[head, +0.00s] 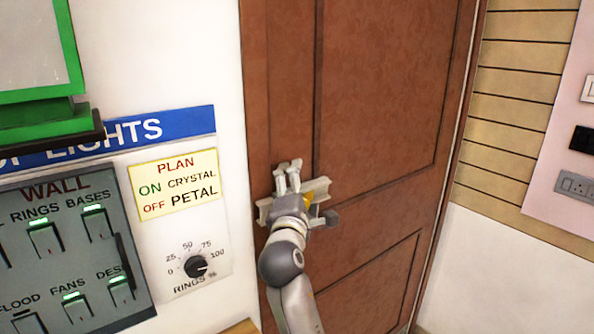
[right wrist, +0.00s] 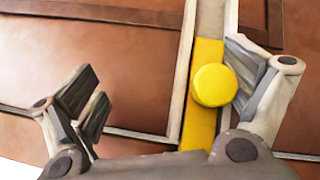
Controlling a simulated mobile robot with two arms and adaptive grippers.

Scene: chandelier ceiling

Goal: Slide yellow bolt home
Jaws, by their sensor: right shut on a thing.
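The yellow bolt (head: 308,198) is on the brown door (head: 375,110), mostly hidden by my right gripper (head: 288,170) in the head view. In the right wrist view the bolt (right wrist: 203,125) is a flat yellow bar with a round yellow knob (right wrist: 213,85), lying in a pale metal guide (right wrist: 187,70). My left gripper is not in view.
Left of the door is a white wall with a grey switch panel (head: 75,243), a yellow sign (head: 175,183) and a black dial (head: 195,267). A green-framed box (head: 45,121) juts out at upper left. A pink panel (head: 560,150) with switches is at right.

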